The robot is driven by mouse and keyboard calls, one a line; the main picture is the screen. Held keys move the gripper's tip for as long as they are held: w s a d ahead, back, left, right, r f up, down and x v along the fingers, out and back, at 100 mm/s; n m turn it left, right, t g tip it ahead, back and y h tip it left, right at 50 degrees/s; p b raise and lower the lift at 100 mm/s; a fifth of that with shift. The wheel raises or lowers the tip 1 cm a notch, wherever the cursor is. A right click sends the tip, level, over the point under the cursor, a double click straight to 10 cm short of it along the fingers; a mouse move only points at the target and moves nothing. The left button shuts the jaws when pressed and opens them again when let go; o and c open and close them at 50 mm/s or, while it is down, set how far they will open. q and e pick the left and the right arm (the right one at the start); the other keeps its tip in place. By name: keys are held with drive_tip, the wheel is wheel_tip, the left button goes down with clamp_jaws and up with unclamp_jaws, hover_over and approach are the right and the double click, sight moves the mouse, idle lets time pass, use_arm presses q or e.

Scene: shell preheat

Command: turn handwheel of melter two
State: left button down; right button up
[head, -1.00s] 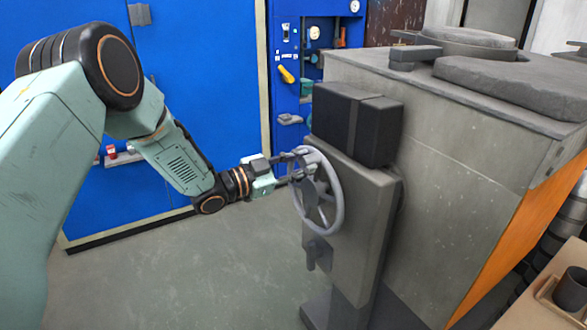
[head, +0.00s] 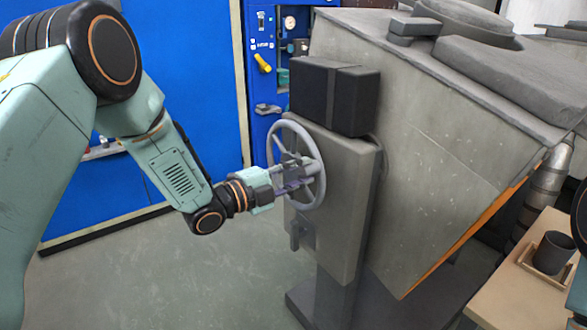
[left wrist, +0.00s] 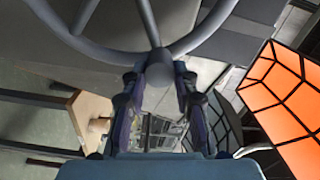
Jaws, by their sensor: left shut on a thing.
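The grey handwheel (head: 318,152) stands on the face of the melter's grey support (head: 335,200). The melter's grey body (head: 450,140) is tilted beside the upright support. No number shows on it. My right gripper is not in view.
A black box (head: 335,97) sits above the handwheel. A blue cabinet (head: 270,80) stands behind. A wooden table (head: 510,292) with a dark cup (head: 553,252) is at the lower right. The floor (head: 170,280) at the lower left is clear.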

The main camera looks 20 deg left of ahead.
sight(316, 204)
use_arm(q)
drive_tip(key=f+m+b, duration=0.2)
drive_tip(key=f+m, duration=0.1)
drive_tip(key=f+m+b, duration=0.2)
drive_tip(key=f+b, duration=0.1)
drive_tip(key=f+m+b, duration=0.2)
drive_tip(key=f+m, duration=0.1)
drive_tip(key=shift+s+d+f+m+b, duration=0.1)
drive_tip(key=shift+s+d+m+b, duration=0.2)
drive_tip(key=shift+w+a+f+m+b, duration=0.15)
drive_tip(key=shift+f+m+b, duration=0.25)
drive_tip(key=shift+m, duration=0.1)
drive_tip(key=shift+w+a+f+m+b, duration=0.1)
drive_tip(key=shift+a+f+m+b, duration=0.05)
drive_tip(key=shift+f+m+b, duration=0.3)
drive_tip(key=c, duration=1)
unclamp_jaws()
drive_tip(key=shift+w+r, duration=0.1)
drive_tip(key=shift+v, duration=6.05)
